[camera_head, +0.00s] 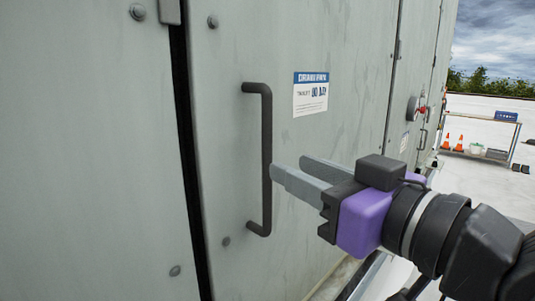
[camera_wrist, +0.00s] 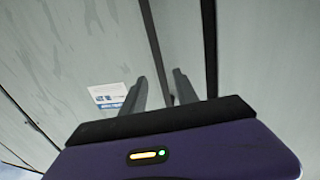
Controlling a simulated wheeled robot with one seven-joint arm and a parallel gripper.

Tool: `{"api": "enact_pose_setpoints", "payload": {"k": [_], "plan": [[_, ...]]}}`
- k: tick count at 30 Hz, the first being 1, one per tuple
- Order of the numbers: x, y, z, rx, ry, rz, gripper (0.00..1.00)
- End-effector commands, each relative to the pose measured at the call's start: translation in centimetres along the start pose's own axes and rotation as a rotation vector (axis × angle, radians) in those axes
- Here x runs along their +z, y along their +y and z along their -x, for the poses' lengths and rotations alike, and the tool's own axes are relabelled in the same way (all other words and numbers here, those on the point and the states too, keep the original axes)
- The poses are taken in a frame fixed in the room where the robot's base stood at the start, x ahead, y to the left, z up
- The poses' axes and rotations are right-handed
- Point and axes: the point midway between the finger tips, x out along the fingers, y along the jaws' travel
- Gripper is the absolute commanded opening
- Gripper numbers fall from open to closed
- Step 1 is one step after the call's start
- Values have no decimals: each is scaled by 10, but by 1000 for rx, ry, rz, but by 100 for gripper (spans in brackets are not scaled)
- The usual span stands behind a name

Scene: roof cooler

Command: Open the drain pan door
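The drain pan door (camera_head: 330,50) is a grey-green metal panel with a white and blue label (camera_head: 310,93). A dark vertical gap runs along its left edge; I cannot tell whether the door is slightly ajar. Its black upright bar handle (camera_head: 266,130) stands left of the label. My gripper (camera_head: 288,166) is open, its two grey fingers pointing left at the handle's middle-lower part. In the wrist view, the handle (camera_wrist: 155,40) runs between the spread fingertips (camera_wrist: 160,84) as seen from there. I see no clear grip or contact, and the depth is hard to judge.
Another fixed-looking panel (camera_head: 80,150) lies left of the gap. Further right, a panel carries a red-marked switch (camera_head: 417,111).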

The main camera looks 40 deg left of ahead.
Motion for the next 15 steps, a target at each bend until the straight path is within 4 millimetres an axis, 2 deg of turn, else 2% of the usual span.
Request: {"api": "enact_pose_setpoints", "payload": {"k": [15], "plan": [[-2,-1,-67,-2,0,1,36]]}}
